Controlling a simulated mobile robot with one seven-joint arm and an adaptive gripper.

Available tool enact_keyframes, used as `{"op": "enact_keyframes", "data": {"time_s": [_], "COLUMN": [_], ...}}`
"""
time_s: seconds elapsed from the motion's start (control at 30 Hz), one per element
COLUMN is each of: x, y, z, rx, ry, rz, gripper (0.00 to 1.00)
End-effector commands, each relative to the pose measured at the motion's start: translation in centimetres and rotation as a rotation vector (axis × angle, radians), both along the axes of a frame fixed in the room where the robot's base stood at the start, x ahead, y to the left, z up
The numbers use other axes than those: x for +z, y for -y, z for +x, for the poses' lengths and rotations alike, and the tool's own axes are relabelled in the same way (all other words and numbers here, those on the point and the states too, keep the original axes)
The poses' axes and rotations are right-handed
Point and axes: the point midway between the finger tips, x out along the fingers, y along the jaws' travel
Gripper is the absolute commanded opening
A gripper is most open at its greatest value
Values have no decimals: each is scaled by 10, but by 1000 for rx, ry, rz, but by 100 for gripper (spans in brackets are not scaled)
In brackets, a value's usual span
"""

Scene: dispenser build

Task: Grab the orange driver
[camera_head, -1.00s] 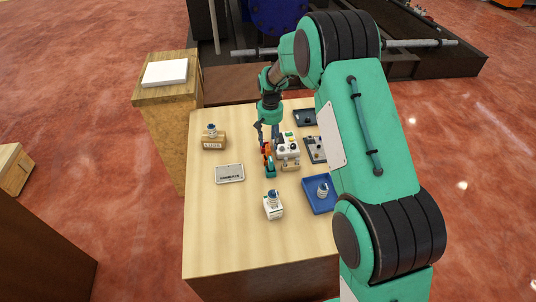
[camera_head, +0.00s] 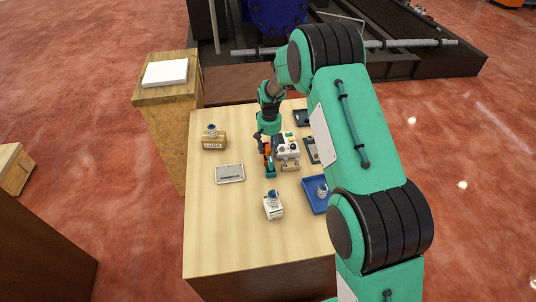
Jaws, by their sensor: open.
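The orange driver (camera_head: 268,152) stands upright in a small teal holder (camera_head: 270,171) near the middle of the wooden table. My gripper (camera_head: 266,144) is open at the driver, pointing down from above and behind it. The dark fingers overlap the driver's upper part in the picture. I cannot tell whether they touch it or whether it lies between them.
A white and grey device (camera_head: 287,148) stands close to the right of the driver. A blue tray (camera_head: 314,197), a white block-like item (camera_head: 273,206), a grey plate (camera_head: 230,173) and a wooden block (camera_head: 214,141) lie around it. The table's front left is clear.

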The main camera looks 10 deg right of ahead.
Motion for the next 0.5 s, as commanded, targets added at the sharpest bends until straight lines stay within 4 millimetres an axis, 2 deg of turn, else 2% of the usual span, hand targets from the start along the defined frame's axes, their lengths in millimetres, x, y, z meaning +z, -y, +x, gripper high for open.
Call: {"op": "enact_keyframes", "data": {"time_s": [0.2,0.5], "x": [-18,-20], "y": [0,0], "z": [0,0], "rx": [0,0], "ry": [0,0], "rz": [0,0], "gripper": [46,46]}}
